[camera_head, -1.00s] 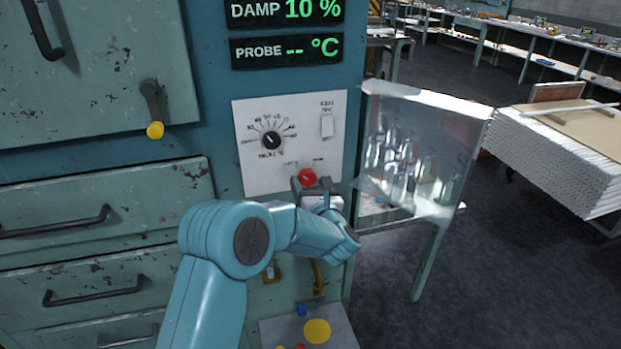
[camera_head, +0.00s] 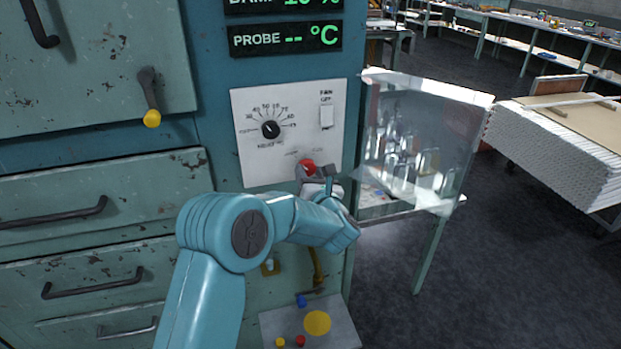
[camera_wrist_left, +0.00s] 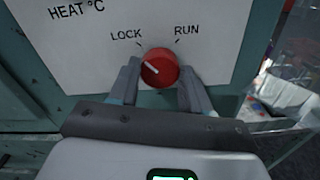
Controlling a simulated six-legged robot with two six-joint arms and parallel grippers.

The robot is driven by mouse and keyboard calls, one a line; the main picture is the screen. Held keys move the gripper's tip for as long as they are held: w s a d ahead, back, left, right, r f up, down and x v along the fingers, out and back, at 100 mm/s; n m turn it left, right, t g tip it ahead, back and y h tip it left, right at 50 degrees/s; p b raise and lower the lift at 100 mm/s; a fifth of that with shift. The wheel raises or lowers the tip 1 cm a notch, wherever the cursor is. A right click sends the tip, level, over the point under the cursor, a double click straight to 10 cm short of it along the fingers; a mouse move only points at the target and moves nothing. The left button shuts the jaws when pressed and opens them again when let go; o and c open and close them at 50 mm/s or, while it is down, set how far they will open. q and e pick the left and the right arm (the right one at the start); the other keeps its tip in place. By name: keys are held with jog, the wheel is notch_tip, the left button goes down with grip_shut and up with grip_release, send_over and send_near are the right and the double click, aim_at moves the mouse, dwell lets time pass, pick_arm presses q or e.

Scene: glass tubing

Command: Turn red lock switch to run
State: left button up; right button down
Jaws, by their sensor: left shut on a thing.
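The red lock switch (camera_head: 307,166) is a round red knob low on the white control panel (camera_head: 254,170). In the left wrist view the red knob (camera_wrist_left: 160,68) sits under the printed words LOCK, at upper left, and RUN, at upper right. Its white pointer line slants to the upper left, on the LOCK side. My left gripper (camera_head: 317,182) reaches the knob from below. Its two fingers (camera_wrist_left: 160,85) stand on either side of the knob, shut on it. In the head view the gripper partly hides the knob's lower side. My right gripper is in neither view.
A heat dial (camera_head: 270,129) and a white fan switch (camera_head: 326,117) are above the knob. A clear shield (camera_head: 425,140) with glassware behind it stands close to the right. A grey plate with coloured buttons (camera_head: 335,335) is below the arm. Drawers (camera_head: 90,230) are at the left.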

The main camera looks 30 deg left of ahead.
pick_arm(q)
jog(key=m+b, duration=0.2)
jog(key=b, duration=0.1)
jog(key=m+b, duration=0.2)
jog(key=shift+f, duration=0.25)
jog(key=m+b, duration=0.2)
jog(key=m, duration=0.1)
jog(key=shift+r+m+b, duration=0.1)
jog(key=shift+m+b, duration=0.25)
jog(key=shift+m, duration=0.95)
jog(key=m, duration=0.2)
jog(key=shift+r+m+b, duration=0.1)
jog(key=shift+m+b, duration=0.2)
jog(key=shift+b, duration=0.05)
jog(key=m, duration=0.4)
jog(key=shift+m, duration=0.4)
jog(key=o, duration=1.1)
jog(key=shift+d, duration=0.1)
jog(key=shift+c, duration=0.2)
